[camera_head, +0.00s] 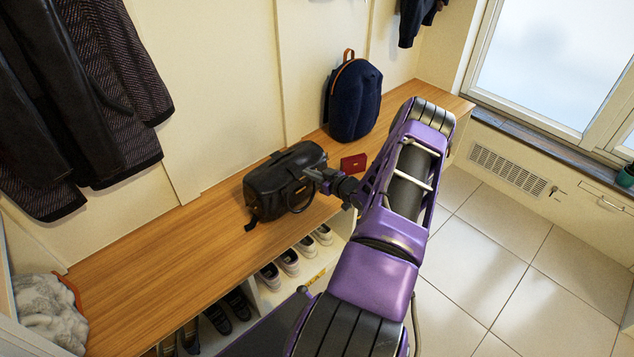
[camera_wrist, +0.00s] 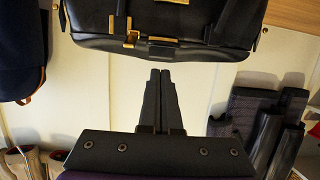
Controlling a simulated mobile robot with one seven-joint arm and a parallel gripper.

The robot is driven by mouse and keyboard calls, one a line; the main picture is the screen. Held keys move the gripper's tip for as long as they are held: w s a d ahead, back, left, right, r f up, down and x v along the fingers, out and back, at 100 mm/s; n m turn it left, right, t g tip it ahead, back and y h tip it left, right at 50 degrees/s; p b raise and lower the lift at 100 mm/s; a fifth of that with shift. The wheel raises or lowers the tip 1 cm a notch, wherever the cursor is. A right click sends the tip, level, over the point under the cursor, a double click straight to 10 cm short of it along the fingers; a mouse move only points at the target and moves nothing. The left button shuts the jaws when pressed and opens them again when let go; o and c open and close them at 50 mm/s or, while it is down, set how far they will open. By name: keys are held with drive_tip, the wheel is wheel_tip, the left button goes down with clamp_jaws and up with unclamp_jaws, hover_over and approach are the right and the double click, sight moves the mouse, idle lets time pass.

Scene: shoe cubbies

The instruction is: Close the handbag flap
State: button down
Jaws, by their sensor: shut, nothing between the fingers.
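The black handbag (camera_head: 275,185) stands on the wooden bench, with a dark handle loop at its front right. In the wrist view, the handbag (camera_wrist: 195,30) fills the top of the picture and shows gold-coloured clasp fittings. I cannot tell how far its flap is open. My gripper (camera_head: 312,176) is at the bag's right front side, very close to it in the head view. In the wrist view, my gripper (camera_wrist: 159,74) has its two fingers together and empty, pointing at the bag's edge with a small apparent gap. Contact cannot be told.
A small red box (camera_head: 353,163) lies on the bench (camera_head: 170,260) right of the bag. A navy backpack (camera_head: 353,98) stands farther right. Dark coats (camera_head: 110,80) hang at left. Shoes (camera_head: 288,261) fill the cubbies below.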

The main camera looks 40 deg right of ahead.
drive_tip(key=s+f, duration=0.6)
drive_tip(key=shift+s+d+f, duration=0.2)
drive_tip(key=shift+s, duration=0.05)
